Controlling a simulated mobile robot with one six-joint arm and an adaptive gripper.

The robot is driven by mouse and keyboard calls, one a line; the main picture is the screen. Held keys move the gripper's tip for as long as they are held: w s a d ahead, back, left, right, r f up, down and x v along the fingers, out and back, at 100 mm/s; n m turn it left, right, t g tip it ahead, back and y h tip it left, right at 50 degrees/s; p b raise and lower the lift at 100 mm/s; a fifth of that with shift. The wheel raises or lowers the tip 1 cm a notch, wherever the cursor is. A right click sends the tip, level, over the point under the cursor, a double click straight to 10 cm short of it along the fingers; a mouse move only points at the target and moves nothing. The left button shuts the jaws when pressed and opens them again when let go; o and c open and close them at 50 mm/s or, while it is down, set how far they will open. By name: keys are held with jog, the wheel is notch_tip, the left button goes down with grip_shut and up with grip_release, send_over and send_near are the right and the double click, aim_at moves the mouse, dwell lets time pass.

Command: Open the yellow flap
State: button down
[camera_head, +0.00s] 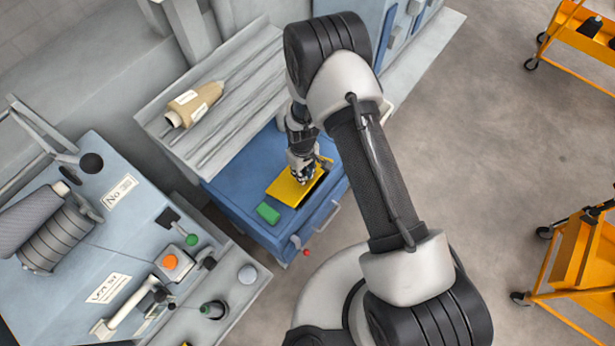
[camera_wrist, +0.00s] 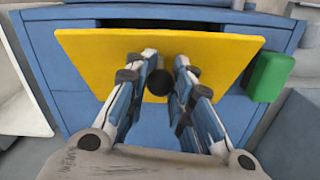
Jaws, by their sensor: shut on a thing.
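The yellow flap (camera_head: 283,187) is a flat plate on the front of the blue machine housing (camera_head: 240,192). In the wrist view the flap (camera_wrist: 100,60) fills the middle and appears tilted out from the blue face, with a dark gap along its far edge. In the head view a dark opening shows along its right side. My gripper (camera_head: 303,172) is at the flap. In the wrist view its two fingers (camera_wrist: 162,68) are on both sides of a dark round knob (camera_wrist: 158,83) on the flap, shut on it. The fingers hide part of the flap.
A green block (camera_head: 268,213) sits beside the flap; it shows at right in the wrist view (camera_wrist: 270,77). A yarn cone (camera_head: 193,104) lies on the grey ledge. A control panel with an orange button (camera_head: 169,262) is at left. Orange carts (camera_head: 580,255) stand right, beyond open floor.

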jog(key=w+a+r, duration=0.2)
jog(key=shift+w+a, duration=0.15)
jog(key=shift+a, duration=0.2)
jog(key=shift+w+a+r+b, duration=0.25)
jog(key=shift+a+b, duration=0.15)
jog(key=shift+a, duration=0.2)
jog(key=shift+s+f, duration=0.1)
jog(key=c, duration=1.4)
grip_release()
jog(key=shift+d, duration=0.1)
jog(key=shift+d, duration=0.1)
